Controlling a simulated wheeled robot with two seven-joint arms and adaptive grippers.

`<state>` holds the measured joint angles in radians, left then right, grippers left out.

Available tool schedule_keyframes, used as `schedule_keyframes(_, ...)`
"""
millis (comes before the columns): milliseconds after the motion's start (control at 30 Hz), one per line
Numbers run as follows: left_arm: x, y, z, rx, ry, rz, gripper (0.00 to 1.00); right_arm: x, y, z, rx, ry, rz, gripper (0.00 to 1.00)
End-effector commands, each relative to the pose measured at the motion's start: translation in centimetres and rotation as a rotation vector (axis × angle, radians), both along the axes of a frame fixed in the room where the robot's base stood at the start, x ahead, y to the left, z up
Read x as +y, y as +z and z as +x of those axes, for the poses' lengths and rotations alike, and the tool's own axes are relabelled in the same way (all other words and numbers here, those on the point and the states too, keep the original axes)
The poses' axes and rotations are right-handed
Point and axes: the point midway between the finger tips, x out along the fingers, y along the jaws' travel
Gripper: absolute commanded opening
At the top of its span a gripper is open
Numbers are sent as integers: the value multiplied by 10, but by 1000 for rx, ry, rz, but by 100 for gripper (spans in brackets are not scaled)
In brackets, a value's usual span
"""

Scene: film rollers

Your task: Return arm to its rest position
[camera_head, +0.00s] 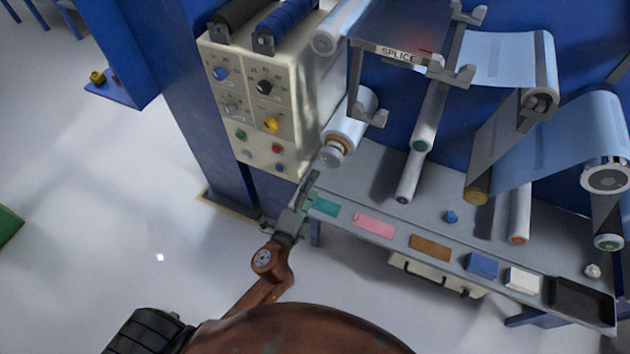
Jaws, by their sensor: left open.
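My left arm comes up from the bottom of the head view, with brown links. My left gripper (304,188) is grey and points up and away from me. It is at the left end of the grey shelf (385,185), beside the green pad (323,205). Its fingers are small here, but it is open and I see nothing held in it. Whether it touches the shelf edge I cannot tell. My right gripper is not in view.
A cream control panel (252,160) stands behind the gripper, beside a blue post (190,90). The shelf carries a pink pad (374,224), brown pad (430,247), blue block (482,265), white block (522,280) and black tray (582,300). Film rollers hang above.

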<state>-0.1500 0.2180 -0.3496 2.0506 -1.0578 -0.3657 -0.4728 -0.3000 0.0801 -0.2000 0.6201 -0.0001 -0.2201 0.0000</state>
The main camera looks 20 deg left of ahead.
Motion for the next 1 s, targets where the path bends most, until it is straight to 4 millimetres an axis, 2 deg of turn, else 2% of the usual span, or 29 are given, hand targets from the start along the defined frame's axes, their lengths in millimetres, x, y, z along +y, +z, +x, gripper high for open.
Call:
schedule_keyframes(433,0,0,0,1,0,-1,74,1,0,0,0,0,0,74)
schedule_keyframes(567,3,-19,2,39,4,-23,74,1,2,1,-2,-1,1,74)
schedule_keyframes(667,10,-63,4,125,15,-74,74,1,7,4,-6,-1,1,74)
schedule_keyframes(767,23,-129,0,253,41,-157,74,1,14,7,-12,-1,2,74)
schedule_keyframes(800,28,-157,-5,306,56,-197,74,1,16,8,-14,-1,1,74)
schedule_keyframes(867,37,-199,-15,384,82,-255,74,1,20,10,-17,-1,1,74)
schedule_keyframes(900,43,-227,-24,437,102,-294,74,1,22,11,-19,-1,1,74)
schedule_keyframes(967,52,-267,-41,512,138,-354,74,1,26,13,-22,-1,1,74)
schedule_keyframes(1000,58,-293,-54,561,164,-393,74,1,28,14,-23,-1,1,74)
